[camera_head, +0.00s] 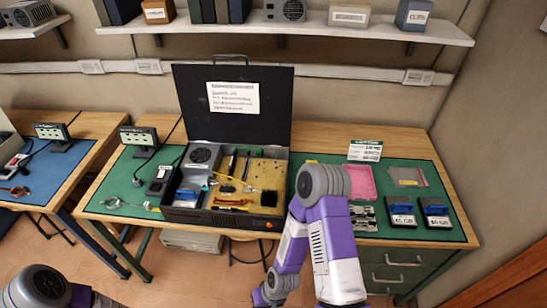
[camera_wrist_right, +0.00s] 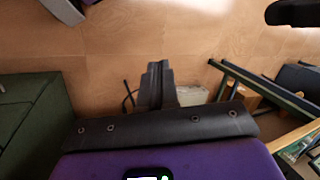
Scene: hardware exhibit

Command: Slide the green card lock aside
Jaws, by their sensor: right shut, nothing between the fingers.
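The open black computer case (camera_head: 205,215) stands on the middle workbench with its lid up and a paper label on the lid. Inside it lies a tan circuit board (camera_head: 262,172) with several small parts and cables on it. The green card lock is too small to make out for certain. My right gripper (camera_wrist_right: 156,78) is shut and empty in the right wrist view, with the floor beyond it, away from the case. In the head view my right arm covers part of the bench right of the case. My left gripper is out of view.
A pink tray (camera_head: 360,182), two blue-handled boxes (camera_head: 402,211) and a sign (camera_head: 365,150) stand on the green mat to the right. A small meter (camera_head: 139,136) stands at left. A shelf (camera_head: 290,30) runs along the wall above.

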